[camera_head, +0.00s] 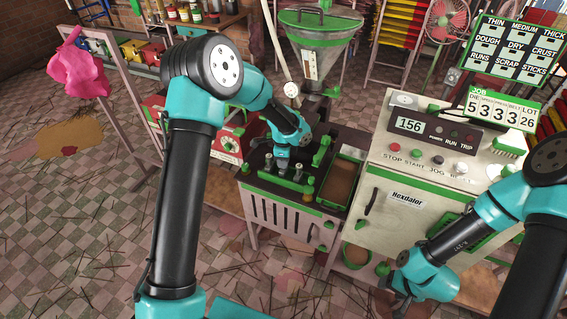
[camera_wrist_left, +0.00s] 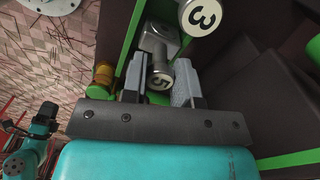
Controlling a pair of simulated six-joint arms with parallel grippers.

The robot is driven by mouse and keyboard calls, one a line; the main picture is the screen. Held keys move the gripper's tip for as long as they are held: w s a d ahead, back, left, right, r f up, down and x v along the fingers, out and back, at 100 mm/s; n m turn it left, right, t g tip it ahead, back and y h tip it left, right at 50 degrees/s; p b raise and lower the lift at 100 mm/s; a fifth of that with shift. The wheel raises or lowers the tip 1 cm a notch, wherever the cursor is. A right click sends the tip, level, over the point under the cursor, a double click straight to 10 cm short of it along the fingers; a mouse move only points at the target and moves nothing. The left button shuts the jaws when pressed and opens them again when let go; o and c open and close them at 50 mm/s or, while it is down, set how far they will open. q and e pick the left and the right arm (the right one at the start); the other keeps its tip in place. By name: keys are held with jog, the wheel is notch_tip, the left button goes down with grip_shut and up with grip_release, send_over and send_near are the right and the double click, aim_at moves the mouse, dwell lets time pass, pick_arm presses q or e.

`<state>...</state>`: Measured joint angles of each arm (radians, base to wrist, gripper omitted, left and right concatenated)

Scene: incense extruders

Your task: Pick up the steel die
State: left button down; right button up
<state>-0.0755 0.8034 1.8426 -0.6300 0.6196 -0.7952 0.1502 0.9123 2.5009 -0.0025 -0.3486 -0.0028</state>
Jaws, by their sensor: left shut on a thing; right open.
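A steel die marked 5 (camera_wrist_left: 160,82) is between the two fingers of my left gripper (camera_wrist_left: 160,88) in the left wrist view. The fingers are shut on it. In the head view my left gripper (camera_head: 282,166) is down over the dark top of the pink and green bench (camera_head: 262,190), and the die there is too small to make out. A second steel die marked 3 (camera_wrist_left: 202,16) stands just beyond it in the left wrist view. My right gripper (camera_head: 398,296) is low at the right, open, away from the dies and partly hidden.
The cream control cabinet (camera_head: 413,185) stands right of the bench, with a display reading 156. A tray of brown material (camera_head: 341,178) lies on the bench's right side. A steel hopper (camera_head: 318,45) rises behind. A job board (camera_head: 500,108) stands at upper right.

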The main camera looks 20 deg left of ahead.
pick_arm(q)
jog(key=shift+r, duration=0.45)
jog(key=shift+s+d+r, duration=0.1)
jog(key=shift+s+r, duration=0.05)
jog(key=shift+r, duration=0.45)
jog(key=shift+s+d+r, duration=0.1)
jog(key=shift+s+r, duration=0.05)
jog(key=shift+r, duration=0.4)
jog(key=s+d, duration=0.2)
jog(key=s, duration=0.5)
jog(key=s+d+r, duration=0.1)
jog(key=s+d, duration=0.2)
jog(key=s, duration=0.4)
jog(key=shift+s+r, duration=0.15)
jog(key=shift+s, duration=0.1)
